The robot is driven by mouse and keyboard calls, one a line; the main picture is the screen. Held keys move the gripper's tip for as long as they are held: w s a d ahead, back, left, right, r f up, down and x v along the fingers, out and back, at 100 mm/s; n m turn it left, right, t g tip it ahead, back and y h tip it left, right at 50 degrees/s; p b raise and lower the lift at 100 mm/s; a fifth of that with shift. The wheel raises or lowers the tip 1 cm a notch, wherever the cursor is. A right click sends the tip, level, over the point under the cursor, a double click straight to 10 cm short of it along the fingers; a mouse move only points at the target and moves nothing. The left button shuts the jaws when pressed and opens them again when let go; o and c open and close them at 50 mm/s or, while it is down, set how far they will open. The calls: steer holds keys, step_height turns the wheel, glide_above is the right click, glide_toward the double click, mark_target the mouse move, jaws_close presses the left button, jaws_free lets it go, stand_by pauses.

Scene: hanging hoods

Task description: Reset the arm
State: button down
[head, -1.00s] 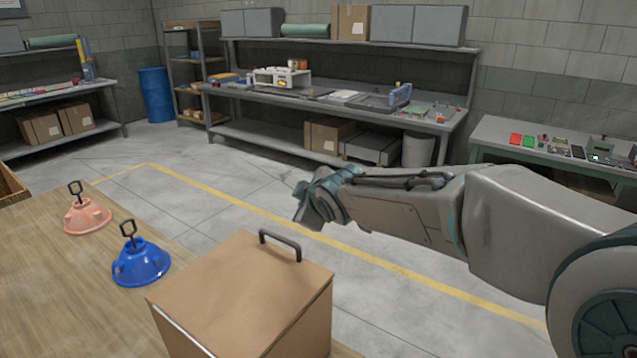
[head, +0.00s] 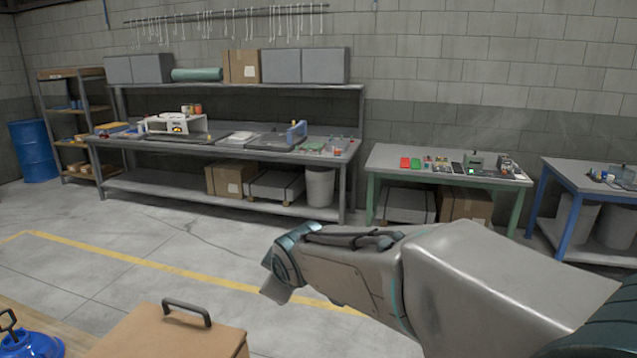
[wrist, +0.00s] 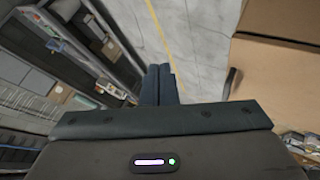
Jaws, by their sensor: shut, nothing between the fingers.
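My gripper (wrist: 160,84) shows in the wrist view with its two dark fingers pressed together and nothing between them. In the head view my arm reaches in from the right, its end in the air to the right of the cardboard box (head: 172,335). The fingers themselves are hard to make out in the head view. The box has a dark handle on top, and it also shows at the right of the wrist view (wrist: 280,62). A blue hood (head: 30,346) with a dark handle is cut off at the lower left of the head view.
A long grey workbench (head: 240,150) with boxes and tools stands along the back wall. A green-legged table (head: 400,178) and a blue-legged table (head: 570,178) stand to its right. A blue barrel (head: 33,150) stands at the far left. Open floor (head: 150,232) lies between.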

steer(key=s+d+f+m+g+h, duration=0.1)
steer(key=s+d+m+h, duration=0.1)
steer(key=s+d+m, duration=0.45)
steer(key=s+d+f+m+g+h, duration=0.1)
steer(key=s+d+f+h, duration=0.15)
steer(key=d, duration=0.75)
steer(key=s+d+f+m+g, duration=0.3)
steer(key=s+d+m, duration=0.3)
steer(key=s, duration=0.6)
steer(key=shift+d+y, duration=0.45)
steer(key=shift+d, duration=0.25)
